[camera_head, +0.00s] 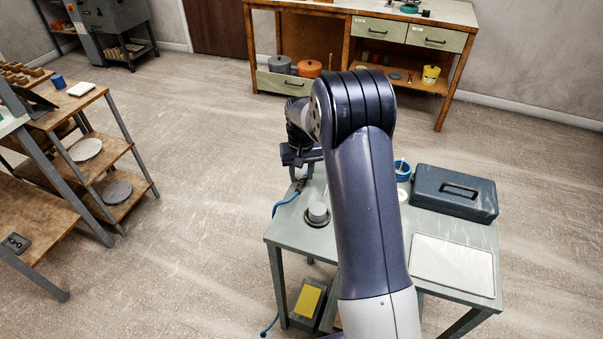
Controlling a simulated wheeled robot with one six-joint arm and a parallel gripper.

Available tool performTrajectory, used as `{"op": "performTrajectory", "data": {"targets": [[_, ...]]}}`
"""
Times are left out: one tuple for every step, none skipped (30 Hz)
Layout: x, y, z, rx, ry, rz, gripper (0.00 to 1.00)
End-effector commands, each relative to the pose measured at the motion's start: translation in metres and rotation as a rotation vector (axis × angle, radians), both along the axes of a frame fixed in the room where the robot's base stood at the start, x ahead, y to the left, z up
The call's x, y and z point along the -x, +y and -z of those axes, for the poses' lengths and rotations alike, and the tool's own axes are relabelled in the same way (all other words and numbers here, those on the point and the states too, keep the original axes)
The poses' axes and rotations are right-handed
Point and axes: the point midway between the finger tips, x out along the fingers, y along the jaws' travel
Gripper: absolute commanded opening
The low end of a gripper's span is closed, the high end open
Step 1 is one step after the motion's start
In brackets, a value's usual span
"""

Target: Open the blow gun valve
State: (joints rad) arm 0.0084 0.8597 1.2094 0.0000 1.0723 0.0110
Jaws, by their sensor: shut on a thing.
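My gripper (300,163) hangs over the far left corner of the grey-green table (283,236). Its fingers are small in the view and partly hidden by my arm. A blue hose (284,203) runs up from the table's left edge to a small fitting (300,184) just under my gripper, which looks like the blow gun valve. My gripper appears shut on this fitting. The valve's handle and its angle are too small and too hidden to make out.
On the table stand a grey cylinder on a dark base (318,213), a blue cup (402,170), a dark toolbox (455,194) and a white tray (452,264). A wooden workbench (440,82) is behind, shelves (97,152) at left. Open floor (205,180) lies between.

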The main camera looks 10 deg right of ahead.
Motion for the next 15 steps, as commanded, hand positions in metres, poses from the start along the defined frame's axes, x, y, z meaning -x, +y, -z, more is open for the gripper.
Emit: {"op": "performTrajectory", "data": {"targets": [[-0.0002,0.0000,0.0002,0.000,-0.001,-0.043,0.14],[-0.0002,0.0000,0.0002,0.000,-0.001,-0.072,0.14],[-0.0002,0.0000,0.0002,0.000,-0.001,-0.109,0.14],[-0.0001,0.0000,0.0002,0.000,0.000,-0.138,0.14],[-0.0001,0.0000,0.0002,0.000,0.000,-0.166,0.14],[-0.0001,0.0000,0.0002,0.000,0.000,-0.204,0.14],[-0.0001,0.0000,0.0002,0.000,0.000,-0.233,0.14],[-0.0001,0.0000,0.0002,0.000,0.000,-0.261,0.14],[-0.0001,0.0000,0.0002,0.000,0.000,-0.299,0.14],[-0.0001,0.0000,0.0002,0.000,0.000,-0.327,0.14],[-0.0001,0.0000,0.0002,0.000,0.000,-0.356,0.14],[0.0000,0.0000,0.0002,0.000,0.000,-0.394,0.14],[-0.0001,0.0000,0.0002,0.000,0.000,-0.422,0.14],[-0.0001,0.0000,0.0002,0.000,0.000,-0.451,0.14],[0.0000,-0.0001,0.0002,0.000,0.000,-0.488,0.14]]}}
